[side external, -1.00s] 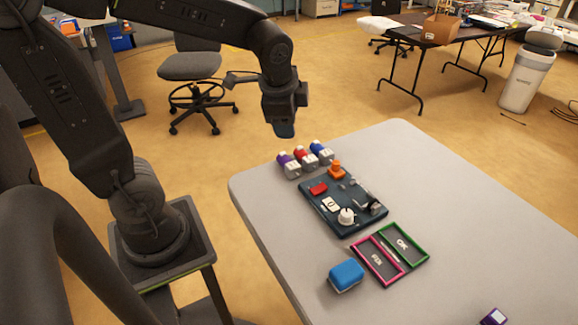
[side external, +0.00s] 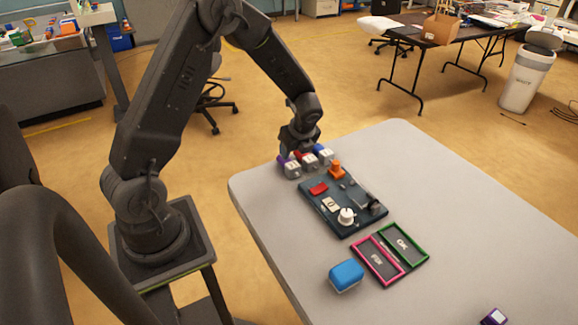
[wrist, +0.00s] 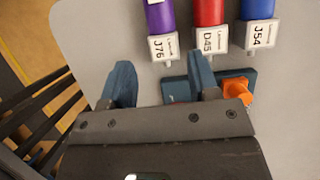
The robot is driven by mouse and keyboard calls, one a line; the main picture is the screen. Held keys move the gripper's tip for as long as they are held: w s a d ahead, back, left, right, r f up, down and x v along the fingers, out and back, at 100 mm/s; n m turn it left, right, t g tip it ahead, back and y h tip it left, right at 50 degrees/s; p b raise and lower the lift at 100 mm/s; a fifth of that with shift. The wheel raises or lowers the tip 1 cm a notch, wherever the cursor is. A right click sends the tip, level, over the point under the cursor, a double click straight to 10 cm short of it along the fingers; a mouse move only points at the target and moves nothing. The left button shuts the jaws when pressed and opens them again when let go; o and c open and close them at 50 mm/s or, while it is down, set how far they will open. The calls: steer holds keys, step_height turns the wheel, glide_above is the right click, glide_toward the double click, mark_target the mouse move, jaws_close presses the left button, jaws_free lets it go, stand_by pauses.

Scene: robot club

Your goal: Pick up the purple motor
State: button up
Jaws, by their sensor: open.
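The purple motor (wrist: 160,18) has a grey end with a white label reading J76. It is leftmost in a row on the table, and in the side view only a little purple (side external: 283,159) shows past my gripper (side external: 300,152). In the wrist view my gripper (wrist: 161,75) is open and empty. Its two blue fingers straddle the motor's line, with the labelled end just past their tips. The fingers are not around the motor in that view. The side view hides the fingertips, so their height above the table cannot be told.
A red motor (wrist: 208,14) and a blue motor (wrist: 259,10) stand close to the right. A dark board (side external: 330,217) with an orange piece (side external: 336,169) is near. Pink (side external: 367,266) and green (side external: 417,249) trays and a blue box (side external: 346,275) lie farther along the table.

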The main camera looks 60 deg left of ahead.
mark_target(290, 162)
steer(key=x, duration=0.7)
steer(key=shift+w+a+f, duration=0.1)
steer(key=shift+f, duration=0.25)
steer(key=c, duration=0.8)
steer(key=shift+r, duration=0.1)
